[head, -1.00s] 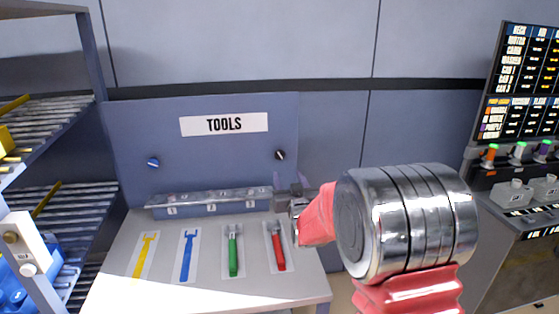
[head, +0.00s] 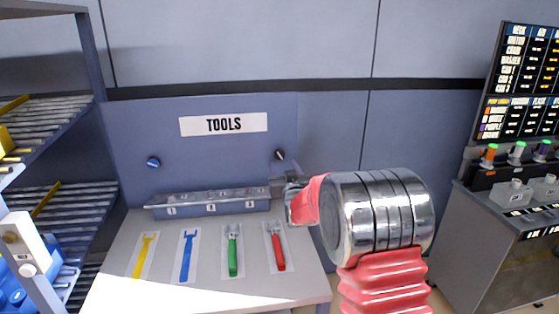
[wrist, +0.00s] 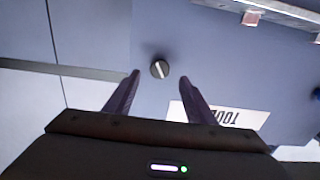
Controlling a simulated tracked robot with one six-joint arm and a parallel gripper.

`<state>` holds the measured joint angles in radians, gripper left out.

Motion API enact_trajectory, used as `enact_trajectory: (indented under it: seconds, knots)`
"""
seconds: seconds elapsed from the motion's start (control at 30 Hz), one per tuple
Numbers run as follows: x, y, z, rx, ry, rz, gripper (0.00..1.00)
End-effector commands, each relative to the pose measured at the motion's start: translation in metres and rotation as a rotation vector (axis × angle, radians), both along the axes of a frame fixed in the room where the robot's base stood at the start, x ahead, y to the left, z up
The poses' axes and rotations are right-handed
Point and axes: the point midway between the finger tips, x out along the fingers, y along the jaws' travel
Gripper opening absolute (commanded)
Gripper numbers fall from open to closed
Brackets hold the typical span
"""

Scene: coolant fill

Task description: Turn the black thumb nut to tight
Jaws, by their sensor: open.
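The black thumb nut (head: 280,155) is on the upright blue-grey panel below and right of the TOOLS sign. It has a white line across its face. In the wrist view the nut (wrist: 159,69) is just beyond the gap between my fingertips, near the middle, its line tilted slightly from vertical. My gripper (wrist: 159,79) is open with a dark finger on each side of the nut and nothing held. I see no contact.
A blue knob (head: 153,163) is on the panel's left. A grey rail (head: 208,203) crosses the panel's foot. Yellow, blue, green and red tools (head: 278,252) lie on the bench (head: 205,288). A rack stands left and a console (head: 480,235) right.

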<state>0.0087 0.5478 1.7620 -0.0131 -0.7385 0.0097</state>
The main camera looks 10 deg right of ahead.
Motion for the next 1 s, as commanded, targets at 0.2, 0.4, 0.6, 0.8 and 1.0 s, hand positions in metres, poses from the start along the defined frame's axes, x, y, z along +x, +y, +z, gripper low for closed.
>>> enact_trajectory:
  seconds: [0.2, 0.4, 0.6, 0.8, 1.0]
  knots:
    - [0.026, 0.000, -0.001, 0.000, -0.001, 0.000, 0.50]
    - [0.047, 0.000, 0.000, 0.000, -0.002, 0.001, 0.50]
    - [0.061, 0.001, 0.000, 0.000, -0.001, 0.001, 0.50]
    - [0.064, 0.001, 0.000, 0.000, -0.001, 0.001, 0.50]
    - [0.064, 0.001, 0.000, 0.000, -0.001, 0.001, 0.48]
